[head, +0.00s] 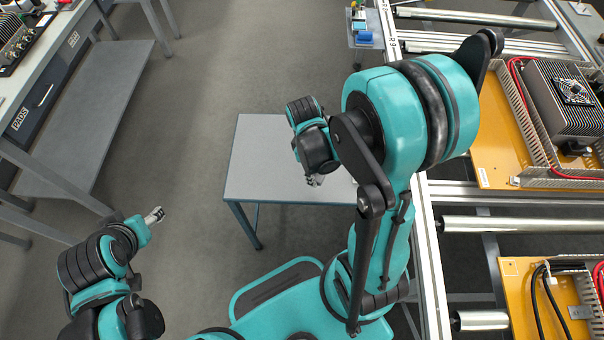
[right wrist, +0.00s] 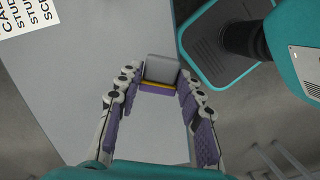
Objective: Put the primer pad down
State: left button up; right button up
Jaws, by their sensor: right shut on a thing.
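The primer pad (right wrist: 162,70) shows in the right wrist view as a small block with a grey top, a thin yellow line and a purple layer. My right gripper (right wrist: 160,78) is shut on it, with a fingertip on each side. In the head view my right gripper (head: 314,181) is over a small grey table (head: 262,150). The pad cannot be made out there. In the right wrist view the pad shows against the table top (right wrist: 75,90), near its edge; the gap below it is unclear. My left gripper (head: 156,214) is over the floor at lower left, its fingertips too small to judge.
A white printed label (right wrist: 25,14) lies on the table top. A metal frame (head: 432,270) with yellow panels (head: 495,155) stands on the right. A workbench (head: 85,125) stands at left. A small stand (head: 367,15) with blue items is at the back. Open floor lies between.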

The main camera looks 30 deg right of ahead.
jog(key=w+f, duration=0.1)
jog(key=w, duration=0.1)
jog(key=w+f+b, duration=0.1)
jog(key=w, duration=0.1)
jog(key=w+a+f+b, duration=0.1)
jog(key=w+f, duration=0.1)
jog(key=shift+w+a, duration=0.1)
jog(key=shift+w, duration=0.15)
jog(key=shift+f+b, duration=0.95)
jog(key=shift+f, duration=1)
jog(key=shift+f, duration=0.15)
jog(key=o, duration=1)
